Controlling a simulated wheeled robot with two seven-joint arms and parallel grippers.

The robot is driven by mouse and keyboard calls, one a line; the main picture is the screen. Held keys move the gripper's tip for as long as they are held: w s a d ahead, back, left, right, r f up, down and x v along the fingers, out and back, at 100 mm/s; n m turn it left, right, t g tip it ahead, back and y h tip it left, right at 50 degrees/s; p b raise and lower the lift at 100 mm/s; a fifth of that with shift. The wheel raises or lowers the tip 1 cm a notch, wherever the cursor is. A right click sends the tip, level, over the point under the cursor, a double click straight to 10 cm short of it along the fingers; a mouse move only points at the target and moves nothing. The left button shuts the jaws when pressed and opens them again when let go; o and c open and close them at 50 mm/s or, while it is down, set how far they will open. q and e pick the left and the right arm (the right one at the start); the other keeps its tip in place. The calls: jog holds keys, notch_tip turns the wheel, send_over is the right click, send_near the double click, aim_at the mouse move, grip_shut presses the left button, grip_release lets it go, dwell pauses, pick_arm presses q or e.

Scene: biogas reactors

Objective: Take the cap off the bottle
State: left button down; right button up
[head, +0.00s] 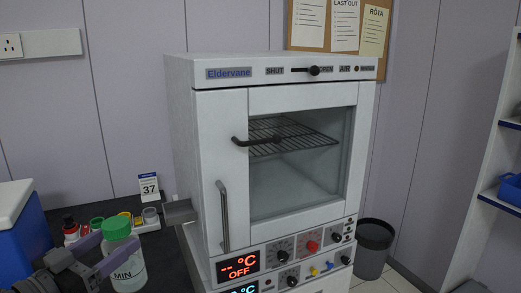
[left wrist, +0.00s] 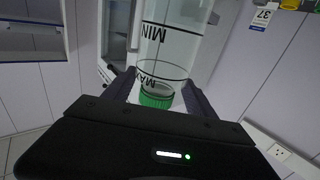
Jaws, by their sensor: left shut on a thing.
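The bottle (head: 128,268) is clear with black MIN and MAX markings and has a green cap (head: 117,228) on its top. It stands upright, or nearly so, at the lower left of the head view. My left gripper (head: 108,256) is shut on the bottle below the cap. In the left wrist view the bottle (left wrist: 168,45) appears upside down between the two fingers, with the green cap (left wrist: 156,100) nearest my palm. The bottle's base is out of view in both pictures. My right gripper is not in view.
A white Eldervane oven (head: 218,150) with a closed glass door fills the middle. A blue box (head: 25,245) is at the left. A bin (head: 374,250) stands right of the oven.

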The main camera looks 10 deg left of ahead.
aim_at(142, 257)
pick_arm(q)
jog(key=w+d+f+m+h, duration=0.1)
jog(key=w+d+f, duration=0.1)
jog(key=w+d+f+m+g+h, duration=0.1)
jog(key=w+d+f+h, duration=0.1)
jog(key=f, duration=0.1)
jog(key=shift+d+h, duration=0.2)
jog(key=shift+h, duration=0.1)
jog(key=w+d+f+m+g+h, duration=0.1)
jog(key=d+f+m+g+h, duration=0.1)
jog(key=d+f, duration=0.3)
jog(key=w+d+f+m+g+h, duration=0.1)
jog(key=d+f, duration=0.3)
jog(key=f, duration=0.7)
jog(key=d+f+m+g+h, duration=0.3)
jog(key=d+f+h, duration=0.1)
jog(key=f, duration=0.4)
jog(key=shift+x, duration=0.9)
jog(key=shift+s+d, duration=0.1)
jog(key=shift+s, duration=0.05)
jog(key=w+d+f+m+g+h, duration=0.1)
jog(key=d+m+g, duration=0.3)
jog(key=d+g, duration=0.2)
jog(key=w+d+f+m+g+h, duration=0.1)
jog(key=d+m+g, duration=0.3)
jog(key=d, duration=0.5)
jog(key=shift+d+g+h, duration=0.2)
jog(key=shift+g+h, duration=0.5)
jog(key=shift+g, duration=0.4)
